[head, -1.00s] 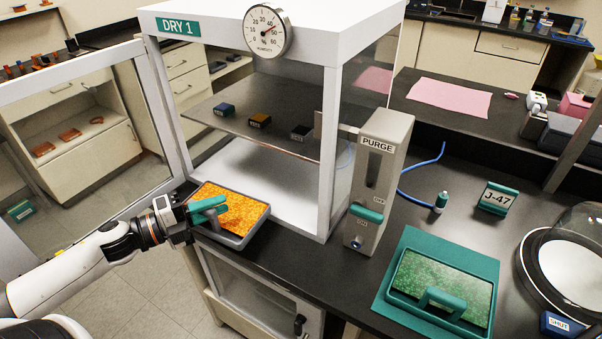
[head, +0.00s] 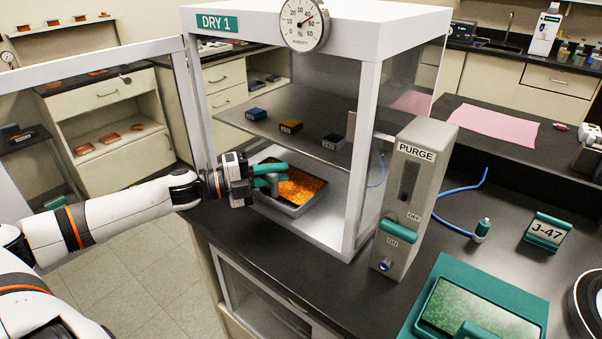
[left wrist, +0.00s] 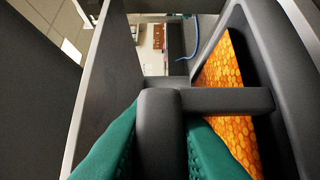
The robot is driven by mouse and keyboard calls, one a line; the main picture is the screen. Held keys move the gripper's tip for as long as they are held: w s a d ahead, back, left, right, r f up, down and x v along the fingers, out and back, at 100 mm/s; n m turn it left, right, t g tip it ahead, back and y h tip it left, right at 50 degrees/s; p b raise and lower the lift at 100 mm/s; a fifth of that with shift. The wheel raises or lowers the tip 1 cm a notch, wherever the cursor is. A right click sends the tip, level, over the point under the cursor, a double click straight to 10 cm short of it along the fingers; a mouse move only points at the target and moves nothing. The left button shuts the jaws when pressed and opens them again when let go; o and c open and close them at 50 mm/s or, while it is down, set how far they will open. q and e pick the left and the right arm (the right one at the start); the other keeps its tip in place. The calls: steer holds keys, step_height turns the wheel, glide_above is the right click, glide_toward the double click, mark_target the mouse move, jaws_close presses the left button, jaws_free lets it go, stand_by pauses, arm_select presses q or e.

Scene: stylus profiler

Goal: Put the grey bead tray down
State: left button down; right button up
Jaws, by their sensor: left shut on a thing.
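The grey bead tray (head: 289,210), filled with orange beads, is in the open front of the DRY 1 cabinet (head: 372,120), low and close to its white floor. I cannot tell whether its underside touches the floor. My left gripper (head: 270,177), with teal fingertips, is shut on the tray's dark grey handle at the tray's left side. In the left wrist view the handle (left wrist: 160,125) sits between the two teal fingers (left wrist: 158,150), with the orange beads and the tray wall (left wrist: 262,75) to the right. My right gripper is out of view.
A shelf (head: 270,133) with several small dark blocks is above the tray. The cabinet's open door (head: 90,58) is at the left. The PURGE unit (head: 413,190) stands right of the cabinet.

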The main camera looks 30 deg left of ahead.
mark_target(301, 173)
arm_select(q)
steer(key=shift+w+r, duration=0.15)
steer(key=shift+w, duration=0.35)
steer(key=shift+w+d, duration=0.1)
steer(key=shift+w, duration=1)
steer(key=w, duration=0.2)
steer(key=w+p, duration=0.2)
steer(key=w, duration=0.1)
steer(key=shift+w+d, duration=0.25)
steer(key=shift+w, duration=0.2)
step_height(301, 173, down, 4)
steer(key=shift+r+p, duration=0.15)
steer(key=shift+p, duration=0.15)
